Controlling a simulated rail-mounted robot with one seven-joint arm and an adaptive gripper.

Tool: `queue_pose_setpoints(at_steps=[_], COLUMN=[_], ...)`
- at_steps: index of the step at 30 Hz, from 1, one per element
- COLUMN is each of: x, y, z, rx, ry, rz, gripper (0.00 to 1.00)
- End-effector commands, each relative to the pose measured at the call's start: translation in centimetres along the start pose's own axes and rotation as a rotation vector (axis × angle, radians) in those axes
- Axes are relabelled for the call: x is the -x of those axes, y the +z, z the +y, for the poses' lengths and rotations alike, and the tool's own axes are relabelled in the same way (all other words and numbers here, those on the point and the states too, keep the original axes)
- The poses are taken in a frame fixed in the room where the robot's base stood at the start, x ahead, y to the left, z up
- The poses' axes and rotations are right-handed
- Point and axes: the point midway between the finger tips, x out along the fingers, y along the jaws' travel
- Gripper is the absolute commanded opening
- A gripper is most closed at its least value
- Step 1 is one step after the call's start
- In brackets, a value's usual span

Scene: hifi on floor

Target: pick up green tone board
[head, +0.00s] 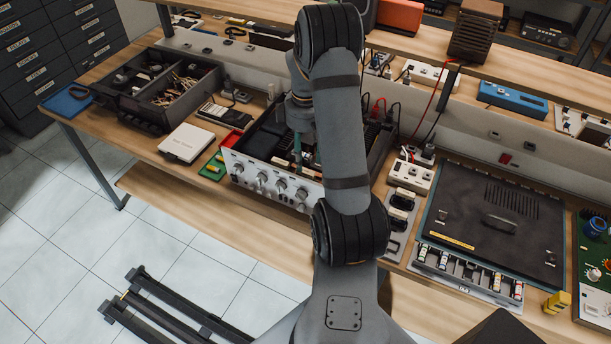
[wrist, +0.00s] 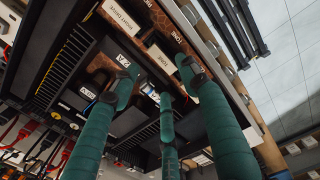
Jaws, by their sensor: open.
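A small green board (head: 213,166) lies on the bench between a white box and the silver-fronted open amplifier (head: 270,185) in the head view. I cannot read any marking on it, so I cannot tell if it is the tone board. My gripper (head: 298,158) points down into the open amplifier, right of that green board, partly hidden by my arm. In the wrist view my gripper (wrist: 160,82) has its teal fingers spread, with nothing seen between them. Below them are brown patterned boards (wrist: 103,63) and white labels, one reading "Tone" (wrist: 160,58).
The white box (head: 187,143) sits left of the amplifier, and a dark parts tray (head: 160,95) behind it. A red piece (head: 231,138) lies near the amplifier's left side. A large black unit (head: 490,225) fills the right. Red leads (head: 377,108) hang behind my arm.

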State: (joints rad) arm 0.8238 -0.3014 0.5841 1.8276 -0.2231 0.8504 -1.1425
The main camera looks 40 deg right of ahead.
Motion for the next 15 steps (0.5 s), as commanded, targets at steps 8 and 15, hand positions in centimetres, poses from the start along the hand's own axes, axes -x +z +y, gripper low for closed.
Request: queue_pose_setpoints(at_steps=[8,15], x=[-2.4,-5.6], y=[0.5,0.7], z=[-0.5,-0.6], rx=[-0.001,-0.003], ry=[-0.005,-0.002], rz=[-0.004,-0.001], gripper=[0.45,0.45])
